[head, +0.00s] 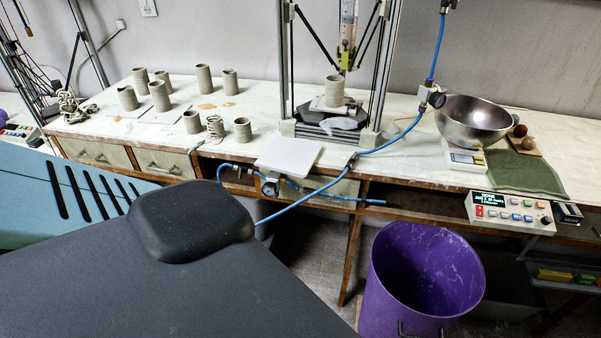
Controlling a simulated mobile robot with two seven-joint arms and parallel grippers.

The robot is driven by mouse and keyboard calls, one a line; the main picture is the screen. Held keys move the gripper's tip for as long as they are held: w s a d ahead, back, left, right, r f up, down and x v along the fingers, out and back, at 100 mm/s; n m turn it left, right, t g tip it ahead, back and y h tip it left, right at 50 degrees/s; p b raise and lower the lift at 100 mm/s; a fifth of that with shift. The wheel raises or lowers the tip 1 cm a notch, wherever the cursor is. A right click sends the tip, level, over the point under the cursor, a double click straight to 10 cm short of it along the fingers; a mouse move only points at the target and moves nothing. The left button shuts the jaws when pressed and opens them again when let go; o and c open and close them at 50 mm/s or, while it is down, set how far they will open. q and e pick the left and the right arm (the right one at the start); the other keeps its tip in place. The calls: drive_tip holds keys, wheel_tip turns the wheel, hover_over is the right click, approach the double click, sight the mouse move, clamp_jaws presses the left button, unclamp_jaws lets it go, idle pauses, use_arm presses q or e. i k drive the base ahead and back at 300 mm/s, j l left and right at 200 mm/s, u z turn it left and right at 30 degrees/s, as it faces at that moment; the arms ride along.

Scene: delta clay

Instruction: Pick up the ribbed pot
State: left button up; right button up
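Several grey clay pots stand on the pale-topped bench. The one with the plainest open ribs is a short pot (215,127) at the front edge, between two other short pots (192,122) and (242,130). I take it for the ribbed pot, but fine surface detail is too small to be sure. It looks upright and close to its neighbours without clear contact. Neither of my grippers is in view.
Taller pots (160,96) stand behind on the left. A clay printer frame (380,70) with a pot (334,90) stands mid-bench. A white board (288,157) juts over the front edge. A steel bowl (474,122) is at right; a purple bin (425,285) stands below. A blue hose (330,178) crosses the front.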

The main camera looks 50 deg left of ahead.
sight(217, 126)
drive_tip(key=u, duration=2.05)
drive_tip(key=i+z, duration=0.25)
drive_tip(key=i, duration=0.95)
